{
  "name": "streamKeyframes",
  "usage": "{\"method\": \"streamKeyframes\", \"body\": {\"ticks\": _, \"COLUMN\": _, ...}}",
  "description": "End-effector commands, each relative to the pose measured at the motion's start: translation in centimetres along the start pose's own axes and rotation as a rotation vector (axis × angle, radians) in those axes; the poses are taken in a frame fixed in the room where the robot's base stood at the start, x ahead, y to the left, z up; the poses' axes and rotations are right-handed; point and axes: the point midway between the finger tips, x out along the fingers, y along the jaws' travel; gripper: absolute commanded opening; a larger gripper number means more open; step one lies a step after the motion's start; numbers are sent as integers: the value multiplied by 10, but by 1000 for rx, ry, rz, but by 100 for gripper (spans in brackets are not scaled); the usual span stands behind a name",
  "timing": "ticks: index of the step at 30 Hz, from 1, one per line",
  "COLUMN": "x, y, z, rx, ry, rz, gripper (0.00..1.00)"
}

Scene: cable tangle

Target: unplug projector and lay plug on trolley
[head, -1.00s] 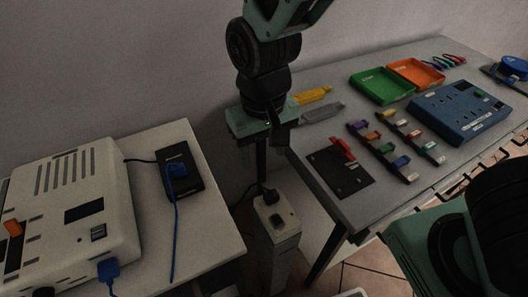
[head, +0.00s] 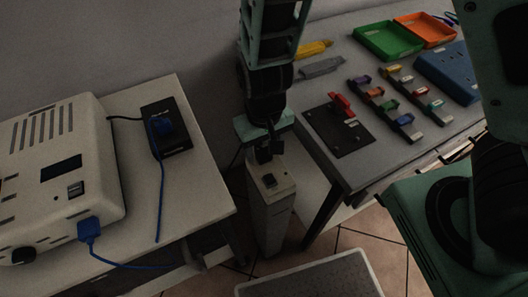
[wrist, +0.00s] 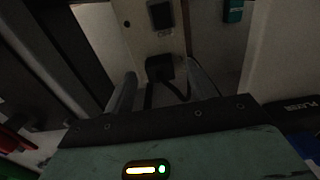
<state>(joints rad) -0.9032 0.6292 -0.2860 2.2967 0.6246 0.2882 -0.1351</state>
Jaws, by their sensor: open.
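A black plug (wrist: 160,68) sits in the top of a pale socket post (head: 270,205), beside a dark switch (wrist: 160,14). My gripper (wrist: 162,88) is open, with its fingers on either side of the plug in the wrist view; contact cannot be told. In the head view my gripper (head: 264,152) points down over the post and mostly hides the plug. A beige vented device (head: 50,170), perhaps the projector, stands on the left table with a blue plug (head: 90,229) in its front. A grey rimmed top (head: 310,278), possibly the trolley, shows at the bottom edge.
The right workbench (head: 375,170) holds trays, coloured blocks and a blue panel (head: 455,72). The post stands in the narrow gap between them.

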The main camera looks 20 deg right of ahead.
Motion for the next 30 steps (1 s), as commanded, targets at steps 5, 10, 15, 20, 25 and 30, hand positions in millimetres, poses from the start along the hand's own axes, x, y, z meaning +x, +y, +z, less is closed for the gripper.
{"method": "streamKeyframes", "body": {"ticks": 5, "x": 16, "y": 0, "z": 0, "rx": 1, "ry": -1, "rz": 0, "gripper": 56}}
{"method": "streamKeyframes", "body": {"ticks": 10, "x": 18, "y": 0, "z": 0, "rx": 0, "ry": 0, "rz": 0, "gripper": 56}}
{"method": "streamKeyframes", "body": {"ticks": 15, "x": 18, "y": 0, "z": 0, "rx": 0, "ry": 1, "rz": 0, "gripper": 56}}
{"method": "streamKeyframes", "body": {"ticks": 20, "x": 18, "y": 0, "z": 0, "rx": 0, "ry": 1, "rz": 0, "gripper": 15}}
{"method": "streamKeyframes", "body": {"ticks": 25, "x": 18, "y": 0, "z": 0, "rx": 0, "ry": 1, "rz": 0, "gripper": 8}}
{"method": "streamKeyframes", "body": {"ticks": 30, "x": 17, "y": 0, "z": 0, "rx": 0, "ry": 1, "rz": 0, "gripper": 3}}
